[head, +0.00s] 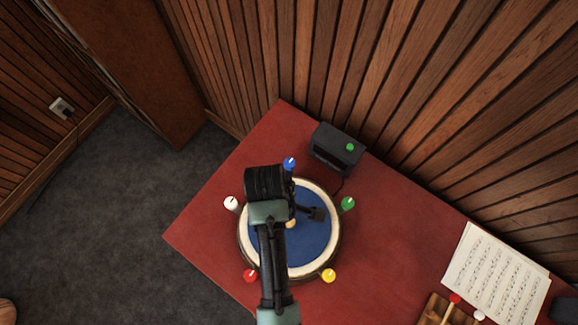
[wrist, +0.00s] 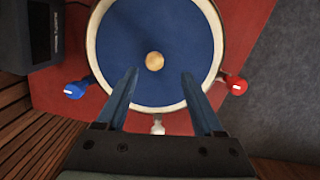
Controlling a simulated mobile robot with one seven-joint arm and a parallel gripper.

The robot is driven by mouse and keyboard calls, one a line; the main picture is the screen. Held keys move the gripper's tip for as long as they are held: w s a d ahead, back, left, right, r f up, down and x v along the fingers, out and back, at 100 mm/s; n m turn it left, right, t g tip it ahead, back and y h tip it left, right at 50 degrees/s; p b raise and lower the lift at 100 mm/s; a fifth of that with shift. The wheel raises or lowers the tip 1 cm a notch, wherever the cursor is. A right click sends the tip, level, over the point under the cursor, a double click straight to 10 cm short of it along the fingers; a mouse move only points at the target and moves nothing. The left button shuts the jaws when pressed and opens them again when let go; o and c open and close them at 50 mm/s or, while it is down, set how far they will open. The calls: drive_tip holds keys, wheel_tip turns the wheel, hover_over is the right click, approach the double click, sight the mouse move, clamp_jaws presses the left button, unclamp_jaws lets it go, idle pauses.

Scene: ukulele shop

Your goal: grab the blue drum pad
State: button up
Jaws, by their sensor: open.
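The drum pad (head: 310,235) is a round disc with a blue face and a cream rim, lying on the red table. It also shows in the wrist view (wrist: 185,35), with a small tan round piece (wrist: 154,61) at its middle. A blue-topped peg (head: 289,163) stands by the rim; in the wrist view this peg (wrist: 75,90) is at the left. My gripper (wrist: 158,75) is open and empty, its fingers over the near part of the blue face, one on each side below the tan piece. My arm hides part of the disc in the head view.
White (head: 231,203), green (head: 348,203), yellow (head: 329,275) and red (head: 250,275) pegs ring the disc. A black box (head: 337,149) with a green button stands near the wall. Sheet music (head: 495,272) and a wooden tray (head: 437,306) lie at right. The table's left corner is clear.

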sight(305, 240)
drive_tip(key=shift+w+d+f+p, duration=0.1)
drive_tip(key=shift+d+f+p, duration=0.1)
drive_tip(key=shift+f, duration=0.95)
drive_tip(key=shift+w+d+f+p, duration=0.1)
drive_tip(key=shift+d+f+p, duration=0.1)
drive_tip(key=shift+f, duration=0.9)
drive_tip(key=shift+d+f+p, duration=0.2)
drive_tip(key=shift+f, duration=0.95)
clamp_jaws()
